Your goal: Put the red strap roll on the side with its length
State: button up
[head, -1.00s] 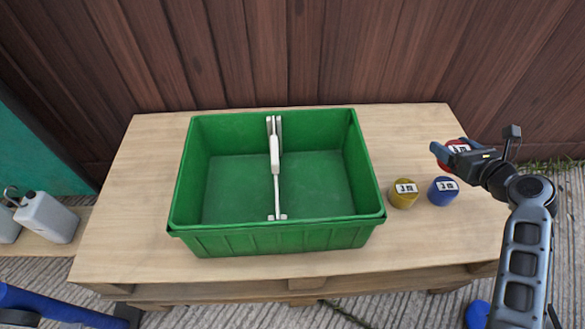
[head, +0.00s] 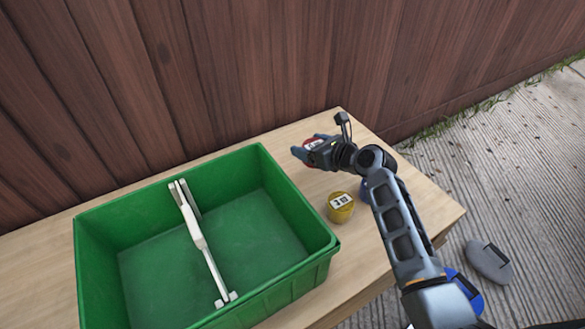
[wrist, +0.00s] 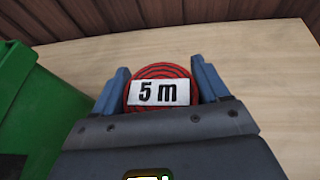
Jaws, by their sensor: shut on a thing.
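The red strap roll (wrist: 160,72) has a white label reading "5 m", facing the wrist camera. My gripper (wrist: 160,88) is shut on the roll, one finger on each side. In the head view the red roll (head: 311,146) and my gripper (head: 309,153) are over the table's back right part, right of the green crate (head: 290,200). A white bar (head: 203,245) runs across the middle of the crate, splitting it into a left and a right side. Both sides look empty where visible. I see no length label on the crate.
A yellow roll (head: 341,208) with a white label stands on the wooden table (head: 318,185) near the crate's right wall. A wooden fence (head: 290,60) stands behind the table.

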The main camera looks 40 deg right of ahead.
aim_at(295, 172)
jog(key=w+a+f+b, duration=0.1)
jog(key=w+a+f, duration=0.1)
jog(key=a, duration=0.1)
jog(key=shift+w+f, duration=0.25)
jog(key=shift+w, duration=0.15)
jog(key=shift+f+b, duration=1.35)
jog(key=shift+f, duration=0.6)
jog(key=shift+f, duration=0.15)
jog(key=o, duration=1.2)
jog(key=shift+c, duration=0.2)
